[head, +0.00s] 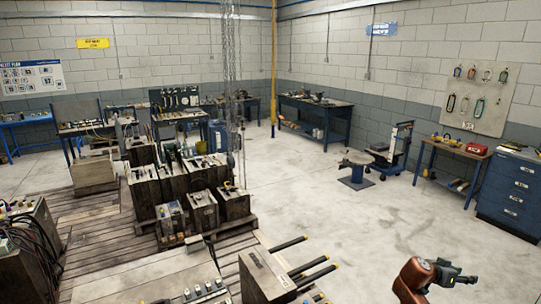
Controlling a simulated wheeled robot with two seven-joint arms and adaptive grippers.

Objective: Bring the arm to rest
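My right arm (413,278), with an orange-brown casing, rises from the bottom edge at the right of the head view. Its dark gripper (466,279) points to the right over the pale floor. It is small and seen side-on, so I cannot tell whether its fingers are apart. I see nothing hanging from it. My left arm and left gripper are not in view.
Heavy mould blocks (172,187) stand on a wooden platform (92,245) at left, with chains (229,70) hanging above. A block with rods (266,275) is at bottom centre. A blue drawer cabinet (512,192) and wooden bench (452,150) line the right wall.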

